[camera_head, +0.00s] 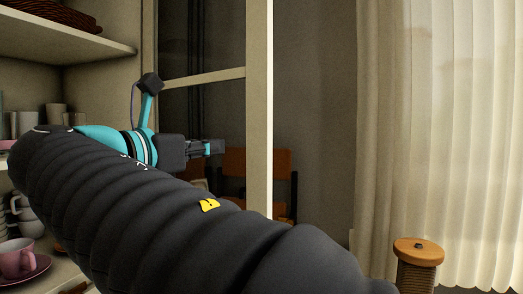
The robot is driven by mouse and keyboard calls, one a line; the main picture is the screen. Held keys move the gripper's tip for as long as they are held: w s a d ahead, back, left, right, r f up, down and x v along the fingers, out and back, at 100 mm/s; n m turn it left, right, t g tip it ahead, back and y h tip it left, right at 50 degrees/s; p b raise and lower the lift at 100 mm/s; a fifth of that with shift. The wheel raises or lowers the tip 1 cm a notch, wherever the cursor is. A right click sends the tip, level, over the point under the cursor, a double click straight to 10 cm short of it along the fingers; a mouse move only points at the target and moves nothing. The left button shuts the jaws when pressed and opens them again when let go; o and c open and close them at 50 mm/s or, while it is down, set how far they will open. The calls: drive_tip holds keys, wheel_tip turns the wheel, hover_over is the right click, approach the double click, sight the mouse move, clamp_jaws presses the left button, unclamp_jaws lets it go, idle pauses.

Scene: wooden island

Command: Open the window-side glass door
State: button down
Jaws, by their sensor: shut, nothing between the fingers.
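The window-side glass door (259,112) has a cream frame with a crossbar and dark panes. It stands swung out from the right side of the open cabinet, with its free edge toward the curtain. My gripper (216,147) is shut and empty. It shows in front of the lower pane, left of the door's free upright and below the crossbar. I cannot tell whether it touches the door. My arm hides the lower part of the door, and no handle is visible.
Cabinet shelves (95,40) at left hold a woven item, cups and a pink cup (17,259) on a saucer, close to my arm. An orange chair (283,163) is behind the door. A curtain (430,130) and a wooden spool-like post (418,254) are at right.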

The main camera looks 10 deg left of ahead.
sight(254, 143)
drive_tip(key=x, duration=1)
drive_tip(key=shift+b, duration=0.35)
